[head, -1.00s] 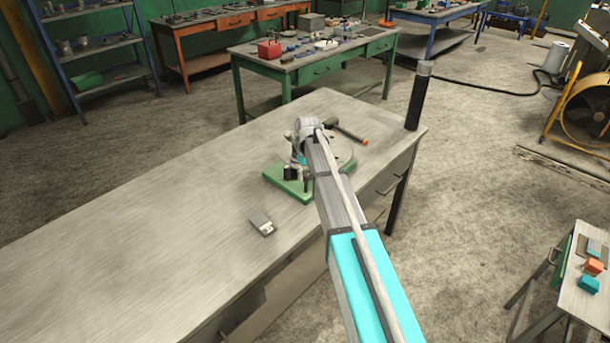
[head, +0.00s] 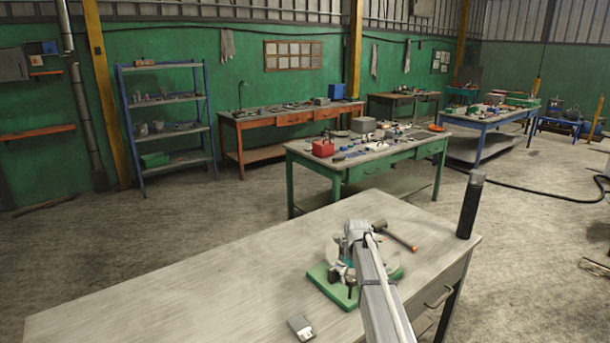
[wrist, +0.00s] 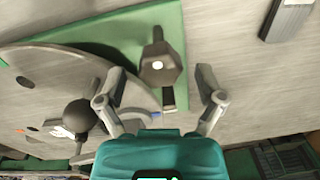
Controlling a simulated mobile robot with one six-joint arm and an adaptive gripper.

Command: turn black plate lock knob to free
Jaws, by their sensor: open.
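In the wrist view a black knob (wrist: 159,67) with a pale centre dot and a narrow arm stands on the green base (wrist: 120,32), beside the rim of a round grey plate (wrist: 40,75). My gripper (wrist: 163,76) is open, with one finger to the left of the knob and one to the right, apart from it as far as I can see. In the head view the green base (head: 322,287) sits on the bench, and my wrist and arm cover much of the plate. I cannot read the knob's lock marking.
A black ball handle (wrist: 80,115) rises near the plate, left of my gripper. A hammer (head: 398,236) lies behind the fixture. A small grey block (head: 301,326) lies in front of it. A black post (head: 470,206) stands at the bench corner. The bench's left side (head: 190,310) is clear.

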